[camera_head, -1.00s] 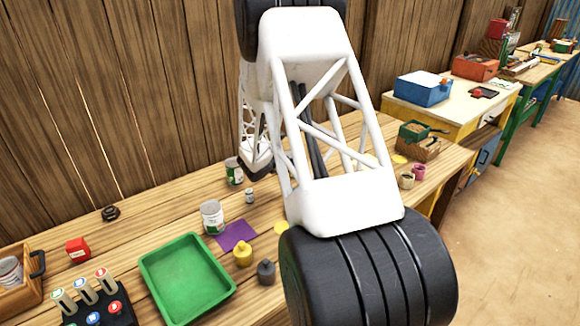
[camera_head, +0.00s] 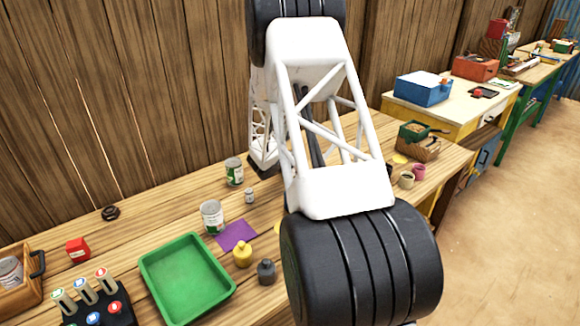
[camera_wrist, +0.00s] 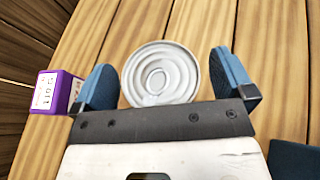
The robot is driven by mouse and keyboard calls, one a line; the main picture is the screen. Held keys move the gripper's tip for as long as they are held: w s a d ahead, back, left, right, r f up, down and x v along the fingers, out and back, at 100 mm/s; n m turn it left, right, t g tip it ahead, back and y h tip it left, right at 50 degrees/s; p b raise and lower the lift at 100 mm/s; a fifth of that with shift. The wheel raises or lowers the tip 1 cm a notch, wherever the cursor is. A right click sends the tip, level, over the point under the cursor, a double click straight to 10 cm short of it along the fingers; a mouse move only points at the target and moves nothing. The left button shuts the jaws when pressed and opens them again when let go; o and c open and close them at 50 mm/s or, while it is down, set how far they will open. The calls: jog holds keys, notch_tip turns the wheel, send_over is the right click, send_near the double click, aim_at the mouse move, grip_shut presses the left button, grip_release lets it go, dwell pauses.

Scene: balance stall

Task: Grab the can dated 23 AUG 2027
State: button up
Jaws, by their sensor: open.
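In the wrist view, my gripper (camera_wrist: 163,62) is open, with its two blue fingers on either side of a can (camera_wrist: 161,73) seen from above by its round metal lid. There is a gap on each side, wider at the right finger. Its label and date are hidden in this view. In the head view, a can with a white and green label (camera_head: 212,216) and a green-labelled can (camera_head: 234,172) stand upright on the bench. Their dates are too small to read. I cannot tell which can is under my gripper, as my arm hides the gripper there.
A purple box (camera_wrist: 46,92) stands just left of the left finger. On the bench are a green tray (camera_head: 187,279), a purple sheet (camera_head: 236,235), a small grey-white container (camera_head: 249,196), yellow (camera_head: 242,254) and dark (camera_head: 266,272) weights, and a wooden crate (camera_head: 22,288) holding a can.

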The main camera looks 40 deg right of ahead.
jog(key=shift+c, duration=0.5)
jog(key=c, duration=1.1)
jog(key=shift+r, duration=0.1)
jog(key=shift+r, duration=4.95)
